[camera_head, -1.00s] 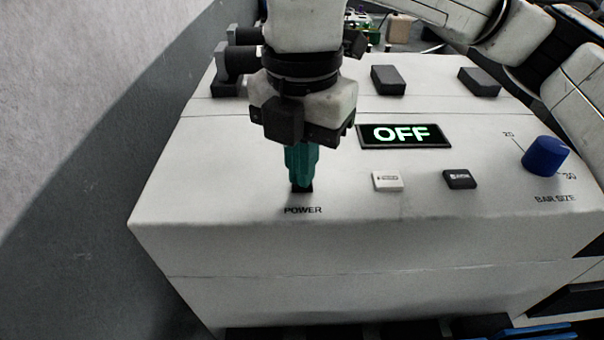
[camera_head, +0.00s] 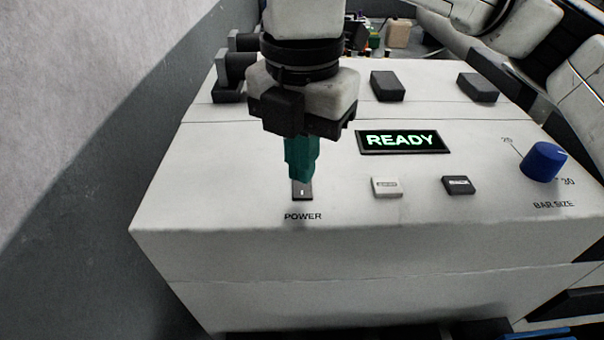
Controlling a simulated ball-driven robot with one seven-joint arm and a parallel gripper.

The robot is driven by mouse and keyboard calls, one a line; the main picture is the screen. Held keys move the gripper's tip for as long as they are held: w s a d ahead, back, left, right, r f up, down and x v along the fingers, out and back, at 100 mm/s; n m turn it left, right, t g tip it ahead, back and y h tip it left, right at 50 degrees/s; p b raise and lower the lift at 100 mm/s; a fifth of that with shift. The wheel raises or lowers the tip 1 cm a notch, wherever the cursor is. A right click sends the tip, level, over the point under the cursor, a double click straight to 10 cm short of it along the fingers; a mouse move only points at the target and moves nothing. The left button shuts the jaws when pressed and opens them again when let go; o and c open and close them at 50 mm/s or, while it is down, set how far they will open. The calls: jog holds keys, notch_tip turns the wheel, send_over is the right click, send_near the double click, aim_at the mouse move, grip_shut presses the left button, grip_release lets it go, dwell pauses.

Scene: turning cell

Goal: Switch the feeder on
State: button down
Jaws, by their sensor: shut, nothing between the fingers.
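The feeder (camera_head: 230,240) is a white box-shaped machine with a control panel on top. Its display (camera_head: 403,141) reads READY in green. The dark POWER switch (camera_head: 302,192) sits above its POWER label, with a small white mark showing on it. My gripper (camera_head: 300,178) has teal fingers that are shut and empty. It points down at the far end of the switch and hides that part. I cannot tell whether the fingertips touch the switch.
A white button (camera_head: 387,188) and a black button (camera_head: 459,186) lie right of the switch. A blue BAR SIZE knob (camera_head: 544,161) is farther right. Two dark blocks (camera_head: 388,86) (camera_head: 479,87) stand behind the display. A grey wall (camera_head: 80,120) rises at left.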

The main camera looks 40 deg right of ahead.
aim_at(302, 192)
jog(key=shift+r+p, duration=0.9)
jog(key=shift+r, duration=1.4)
